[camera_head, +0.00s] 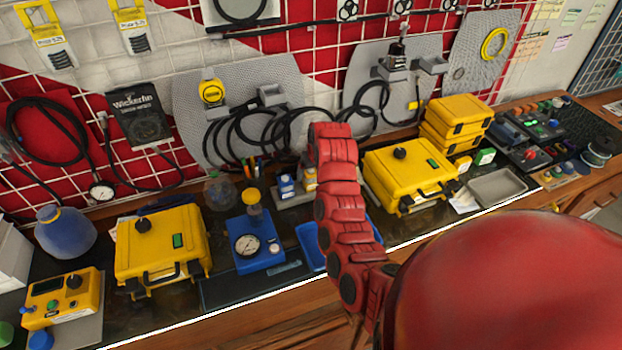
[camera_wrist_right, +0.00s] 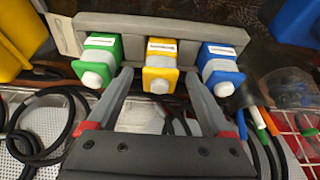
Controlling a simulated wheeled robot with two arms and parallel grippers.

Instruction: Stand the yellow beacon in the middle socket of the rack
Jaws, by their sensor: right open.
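The grey rack (camera_wrist_right: 215,28) holds three blocks with white round ends in the right wrist view. The yellow beacon (camera_wrist_right: 160,62) is in the middle, between a green one (camera_wrist_right: 96,62) and a blue one (camera_wrist_right: 219,66). In the head view the rack (camera_head: 296,199) shows beside my red right arm, with the blue beacon (camera_head: 286,184) and part of the yellow beacon (camera_head: 310,180); the green one is hidden. My right gripper (camera_wrist_right: 158,77) is open, its fingers on either side of the yellow beacon, apparently not gripping it. My left gripper is out of view.
A blue gauge unit (camera_head: 257,258) with a yellow knob stands left of the rack. A blue tray (camera_head: 310,248) lies in front, partly behind my arm. Yellow cases (camera_head: 165,262) (camera_head: 410,165) stand on both sides. Black hoses hang behind.

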